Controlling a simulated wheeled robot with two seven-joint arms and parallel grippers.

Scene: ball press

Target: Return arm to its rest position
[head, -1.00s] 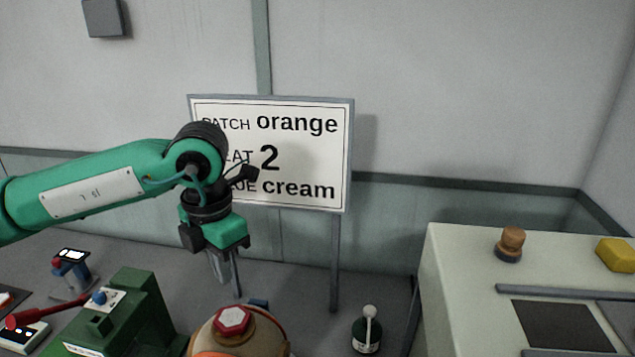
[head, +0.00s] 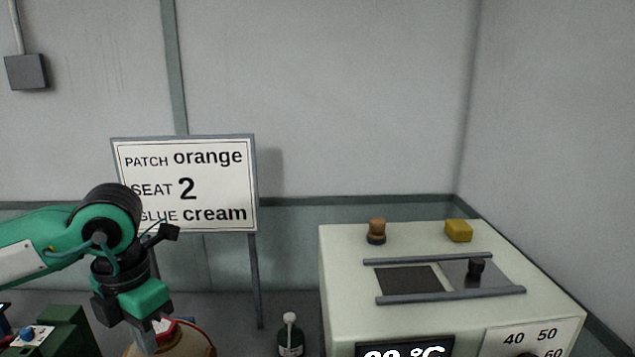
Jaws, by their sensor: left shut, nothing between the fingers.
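My left arm comes in from the left in the head view. My left gripper (head: 143,336) points down at the lower left, and its fingers are shut with nothing between them. It hangs in front of the sign and over the tan round object (head: 185,345) with a red top, which it partly hides. Whether the fingers touch that object I cannot tell. My right arm and gripper are not in view.
A sign (head: 215,185) reads PATCH orange, SEAT 2, GLUE cream. A pale machine (head: 345,285) at right carries a wooden knob (head: 376,231), a yellow block (head: 458,231) and rails. A green bottle (head: 290,340) stands between. Green equipment (head: 65,330) is at lower left.

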